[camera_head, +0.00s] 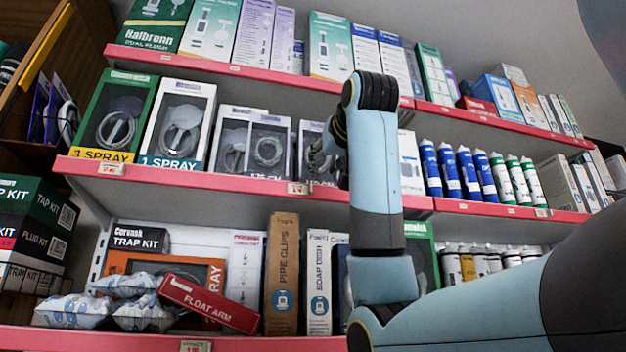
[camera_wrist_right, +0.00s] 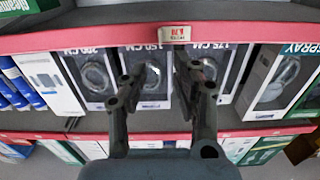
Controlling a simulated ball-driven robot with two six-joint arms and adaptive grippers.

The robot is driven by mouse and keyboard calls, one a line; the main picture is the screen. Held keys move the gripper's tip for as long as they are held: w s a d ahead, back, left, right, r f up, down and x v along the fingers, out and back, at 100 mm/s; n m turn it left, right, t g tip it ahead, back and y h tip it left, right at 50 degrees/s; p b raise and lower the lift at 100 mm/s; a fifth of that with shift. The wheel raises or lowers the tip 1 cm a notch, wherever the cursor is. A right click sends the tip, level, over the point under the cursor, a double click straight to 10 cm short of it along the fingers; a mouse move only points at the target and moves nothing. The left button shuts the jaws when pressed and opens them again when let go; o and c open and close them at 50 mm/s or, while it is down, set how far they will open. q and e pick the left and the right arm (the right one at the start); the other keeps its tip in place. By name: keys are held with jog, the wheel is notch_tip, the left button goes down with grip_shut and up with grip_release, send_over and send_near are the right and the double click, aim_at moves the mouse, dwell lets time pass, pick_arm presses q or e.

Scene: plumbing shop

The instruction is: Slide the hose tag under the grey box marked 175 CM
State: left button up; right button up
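The hose tag (camera_head: 298,187) is a small pale price label on the pink edge of the middle shelf. In the right wrist view, which looks upside down, the tag (camera_wrist_right: 180,33) sits near the seam between the 150 CM and 175 CM boxes. The grey box marked 175 CM (camera_head: 268,148) stands on that shelf, just left of the tag in the head view; it also shows in the wrist view (camera_wrist_right: 212,65), partly behind a finger. My right gripper (camera_head: 318,155) is before the boxes, its fingers (camera_wrist_right: 160,78) apart and empty. My left gripper is out of view.
A 150 CM box (camera_wrist_right: 152,80) and a 200 CM box (camera_wrist_right: 90,75) stand beside it. Spray boxes (camera_head: 180,125) stand to the left in the head view. Another tag (camera_head: 110,168) is on the same pink edge, farther left. The edge between the two tags looks clear.

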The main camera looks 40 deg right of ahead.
aim_at(311, 187)
jog(key=p+x, duration=0.4)
jog(key=x, duration=0.5)
jog(key=shift+w+d+r, duration=0.1)
jog(key=shift+w+d, duration=0.05)
jog(key=shift+w, duration=0.2)
jog(key=shift+w+d, duration=0.25)
jog(key=shift+w, duration=0.2)
grip_shut()
